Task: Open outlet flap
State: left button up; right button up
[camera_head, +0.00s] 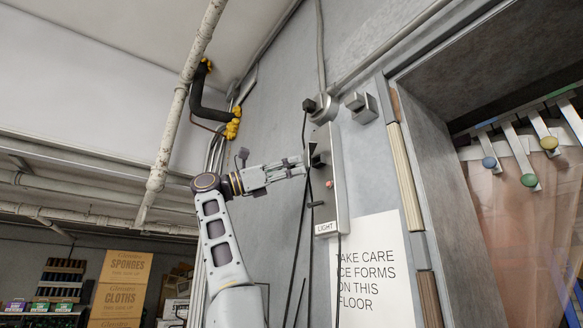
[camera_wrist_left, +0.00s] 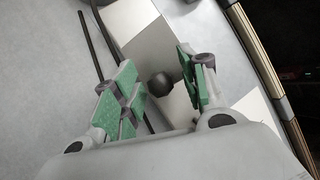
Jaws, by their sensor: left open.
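A tall narrow light-grey box (camera_head: 332,185) labelled LIGHT is fixed to the wall beside the doorway. A small wedge-shaped piece (camera_head: 315,152), seemingly the outlet flap, sticks out from its upper half; its exact angle is hard to tell. A short lever (camera_head: 315,204) juts from the lower half. My left gripper (camera_head: 302,166) is in front of the box, its fingertips near the wedge; I cannot tell whether they touch. In the left wrist view the open gripper (camera_wrist_left: 156,64) has green finger pads, and a dark round knob (camera_wrist_left: 160,85) shows between them. My right gripper is out of view.
Dark cables (camera_head: 304,215) hang down past the box's left side. A warning sign (camera_head: 368,270) is below right. The doorway frame (camera_head: 440,170) and strip curtain (camera_head: 525,220) are at right. Pipes (camera_head: 180,105) run at left.

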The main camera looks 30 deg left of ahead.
pick_arm(q)
grip_shut()
jog(key=shift+s, duration=0.1)
dwell(0.4)
